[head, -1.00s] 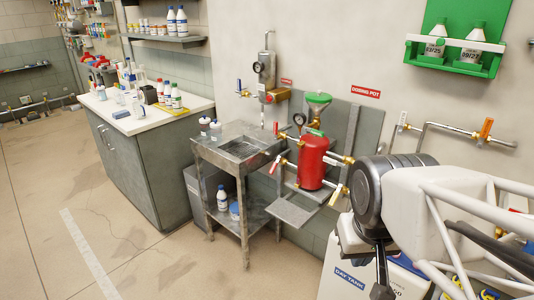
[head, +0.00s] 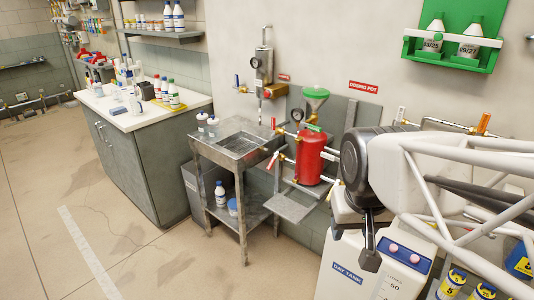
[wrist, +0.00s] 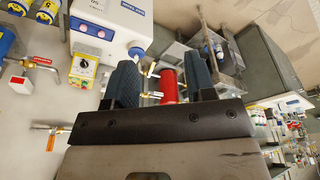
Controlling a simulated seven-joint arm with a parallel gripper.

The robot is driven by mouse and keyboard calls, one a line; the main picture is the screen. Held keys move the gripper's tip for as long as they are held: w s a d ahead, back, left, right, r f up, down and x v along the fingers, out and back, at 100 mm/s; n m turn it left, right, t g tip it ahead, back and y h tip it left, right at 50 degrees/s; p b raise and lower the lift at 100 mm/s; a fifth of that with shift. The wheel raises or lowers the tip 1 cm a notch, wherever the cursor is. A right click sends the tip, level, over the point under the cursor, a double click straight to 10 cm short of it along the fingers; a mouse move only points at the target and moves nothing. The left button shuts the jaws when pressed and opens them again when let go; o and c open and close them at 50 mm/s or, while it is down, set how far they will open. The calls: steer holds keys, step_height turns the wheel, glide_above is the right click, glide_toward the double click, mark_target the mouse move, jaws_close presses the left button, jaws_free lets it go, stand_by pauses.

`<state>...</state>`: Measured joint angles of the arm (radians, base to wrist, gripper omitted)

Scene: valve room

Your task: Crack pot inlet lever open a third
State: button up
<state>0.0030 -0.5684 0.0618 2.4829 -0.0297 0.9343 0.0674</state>
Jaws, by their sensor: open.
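The red dosing pot (head: 310,158) stands against the wall panel with a green funnel (head: 315,93) above it. Small lever valves sit on its brass pipework: a red-tipped lever (head: 279,131) at its upper left, and a pale lever (head: 273,158) below that. Which one is the inlet lever I cannot tell. My arm hides part of the pipework on the pot's right. My gripper (wrist: 166,60) is open and empty. In the wrist view the pot (wrist: 168,86) shows between its fingers, some way beyond them. In the head view my gripper (head: 370,245) is right of and below the pot.
A white day tank (head: 350,262) stands below my arm. A metal sink stand (head: 243,200) is left of the pot. More pipes with an orange lever (head: 482,123) are on the right wall. Open floor lies at the left front.

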steer(key=w+r+m+h, duration=0.1)
steer(key=w+r, duration=0.1)
steer(key=w, duration=0.9)
steer(key=w+r+m, duration=0.1)
steer(key=w+r, duration=0.1)
steer(key=w, duration=0.9)
steer(key=m+h, duration=0.2)
steer(key=m, duration=0.4)
glide_above(273, 160)
steer(key=s+a, duration=0.1)
steer(key=s, duration=0.1)
steer(key=shift+t, duration=0.3)
steer(key=f, duration=3.4)
steer(key=shift+w+a+f, duration=0.2)
steer(key=shift+f, duration=0.05)
steer(key=shift+w+a+f, duration=0.1)
steer(key=shift+w+f, duration=0.15)
steer(key=shift+f, duration=0.15)
steer(key=shift+f, duration=0.1)
steer(key=shift+x, duration=3.85)
